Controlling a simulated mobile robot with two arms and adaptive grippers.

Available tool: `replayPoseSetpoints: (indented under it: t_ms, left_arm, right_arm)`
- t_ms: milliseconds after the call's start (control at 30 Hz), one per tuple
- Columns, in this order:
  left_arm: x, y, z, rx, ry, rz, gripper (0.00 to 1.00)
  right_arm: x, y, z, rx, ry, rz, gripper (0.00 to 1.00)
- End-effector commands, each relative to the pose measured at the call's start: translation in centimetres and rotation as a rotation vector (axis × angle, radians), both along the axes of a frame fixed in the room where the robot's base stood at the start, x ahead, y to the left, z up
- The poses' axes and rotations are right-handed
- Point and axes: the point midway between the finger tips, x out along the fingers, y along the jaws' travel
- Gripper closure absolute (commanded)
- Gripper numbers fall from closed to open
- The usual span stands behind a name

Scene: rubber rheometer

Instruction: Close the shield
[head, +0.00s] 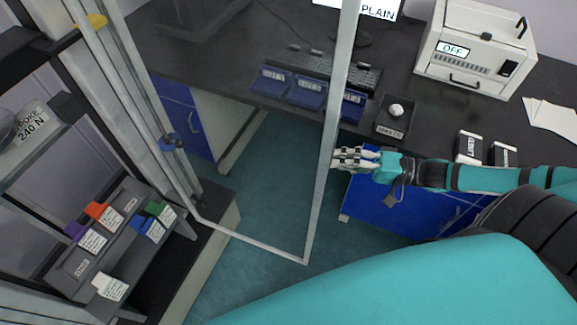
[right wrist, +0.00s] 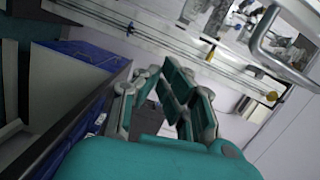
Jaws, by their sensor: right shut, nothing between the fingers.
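The shield is a clear panel in a light metal frame (head: 327,185), in the head view. It stands swung out from the machine at the left, with its lower corner near the picture's middle. My right gripper (head: 345,158) is shut and empty, with its fingers at the shield's outer upright; I cannot tell whether they touch it. In the right wrist view the right gripper's fingers (right wrist: 175,95) show against the frame bars and a curved metal handle (right wrist: 275,45). My left gripper is not in view; a teal arm link of mine crosses the bottom of the head view.
A dark desk (head: 420,110) behind holds blue trays (head: 308,92), a keyboard (head: 335,68), a small tray with a white lump (head: 395,112) and a white oven (head: 475,45) reading OFF. A rack with coloured labelled blocks (head: 125,225) stands at the left. Teal floor is free between.

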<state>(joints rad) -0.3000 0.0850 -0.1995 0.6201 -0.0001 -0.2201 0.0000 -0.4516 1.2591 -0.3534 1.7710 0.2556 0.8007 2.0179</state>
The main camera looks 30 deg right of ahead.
Motion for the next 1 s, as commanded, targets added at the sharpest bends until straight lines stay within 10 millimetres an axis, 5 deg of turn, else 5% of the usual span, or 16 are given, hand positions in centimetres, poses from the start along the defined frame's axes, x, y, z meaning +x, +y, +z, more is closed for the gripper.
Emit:
replayPoseSetpoints:
  t_ms: [133, 767, 1000]
  left_arm:
    - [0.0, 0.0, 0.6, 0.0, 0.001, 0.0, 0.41]
    - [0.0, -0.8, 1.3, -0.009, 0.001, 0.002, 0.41]
    - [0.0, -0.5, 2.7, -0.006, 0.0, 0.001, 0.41]
  right_arm:
    - [-1.1, 1.7, 2.9, 0.09, 0.063, 0.078, 1.0]
    - [4.4, 10.0, 3.3, 0.1, 0.062, 0.081, 1.0]
    - [2.4, 12.2, 3.2, 0.099, 0.068, 0.081, 1.0]
